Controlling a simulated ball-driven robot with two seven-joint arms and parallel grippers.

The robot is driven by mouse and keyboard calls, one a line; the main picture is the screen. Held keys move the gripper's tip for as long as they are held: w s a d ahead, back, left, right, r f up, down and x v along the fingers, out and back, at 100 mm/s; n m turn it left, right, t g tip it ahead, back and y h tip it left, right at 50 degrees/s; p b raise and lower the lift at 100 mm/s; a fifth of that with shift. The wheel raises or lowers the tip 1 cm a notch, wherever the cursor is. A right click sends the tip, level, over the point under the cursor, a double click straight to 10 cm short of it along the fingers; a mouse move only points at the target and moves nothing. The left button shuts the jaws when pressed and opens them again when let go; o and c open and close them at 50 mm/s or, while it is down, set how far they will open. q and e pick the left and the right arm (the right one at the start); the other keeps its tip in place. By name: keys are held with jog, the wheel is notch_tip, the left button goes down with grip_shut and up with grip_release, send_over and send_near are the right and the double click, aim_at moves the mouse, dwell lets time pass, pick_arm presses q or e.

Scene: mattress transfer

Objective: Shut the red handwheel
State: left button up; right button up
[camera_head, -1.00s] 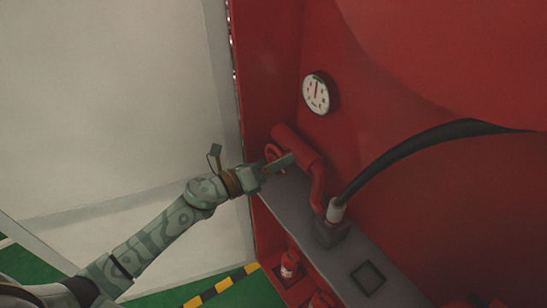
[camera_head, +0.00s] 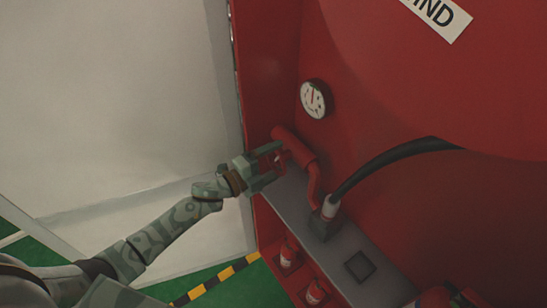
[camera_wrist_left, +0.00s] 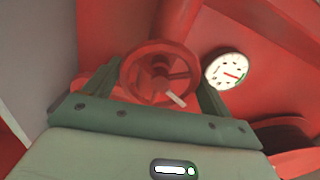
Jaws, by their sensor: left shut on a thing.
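The red handwheel (camera_head: 267,162) sits on the end of a red pipe (camera_head: 294,147) above a grey ledge. In the head view it is partly hidden by my left gripper (camera_head: 272,166). In the left wrist view the handwheel (camera_wrist_left: 160,68) shows its round rim, spokes and a pale mark at lower right. The left gripper's two green fingers (camera_wrist_left: 158,80) lie on opposite sides of the rim, shut on it. My right gripper is not in view.
A white gauge (camera_head: 314,98) is on the red wall above the pipe. A black hose (camera_head: 395,159) rises from a fitting on the grey ledge (camera_head: 295,198). Red bottles (camera_head: 288,254) stand below the ledge. A white wall (camera_head: 120,100) is at left.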

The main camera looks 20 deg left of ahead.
pick_arm(q)
jog(key=n+p, duration=0.1)
jog(key=n, duration=0.1)
jog(key=shift+n, duration=0.3)
jog(key=shift+n+p, duration=0.65)
jog(key=shift+n, duration=0.55)
jog(key=shift+f+n, duration=0.1)
jog(key=shift+n, duration=0.2)
jog(key=o, duration=0.9)
jog(key=shift+c, duration=0.2)
jog(key=v, duration=1.6)
jog(key=shift+s+a, duration=0.15)
jog(key=shift+s, duration=0.05)
